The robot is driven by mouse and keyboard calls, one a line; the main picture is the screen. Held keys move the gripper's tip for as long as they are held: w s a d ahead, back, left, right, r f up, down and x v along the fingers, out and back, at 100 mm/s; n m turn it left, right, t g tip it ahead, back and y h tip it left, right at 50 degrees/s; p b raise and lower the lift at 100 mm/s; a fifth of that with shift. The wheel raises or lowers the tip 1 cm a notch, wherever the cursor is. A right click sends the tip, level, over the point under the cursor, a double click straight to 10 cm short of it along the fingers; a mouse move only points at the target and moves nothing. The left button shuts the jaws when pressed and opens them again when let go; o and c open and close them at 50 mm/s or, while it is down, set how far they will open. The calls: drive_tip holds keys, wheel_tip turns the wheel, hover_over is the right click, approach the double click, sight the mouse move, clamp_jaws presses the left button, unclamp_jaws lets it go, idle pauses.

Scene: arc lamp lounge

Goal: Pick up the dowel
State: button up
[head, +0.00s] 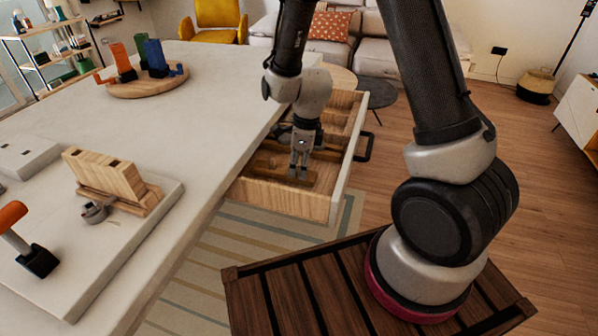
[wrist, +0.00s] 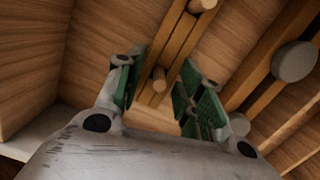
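My gripper (head: 299,170) is down inside the open wooden drawer (head: 275,198) in the head view, near its front end. In the wrist view my gripper (wrist: 158,95) is open, its green-padded fingers apart. Between and just beyond the fingertips is a small pale wooden round piece (wrist: 159,80) among narrow wooden strips. It looks like the dowel or its end, but I cannot tell for certain. A similar round wooden end (wrist: 203,5) shows at the top edge. I see no contact between the fingers and the wood. In the head view my gripper hides this spot.
The drawer has wooden dividers and walls close around my gripper. A grey round knob-like piece (wrist: 295,62) lies to the right in the wrist view. The white counter (head: 215,105) borders the drawer on the left, and a dark handle (head: 367,148) sticks out on its right.

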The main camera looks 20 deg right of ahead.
drive_tip(key=c, duration=0.8)
drive_tip(key=shift+r, duration=0.1)
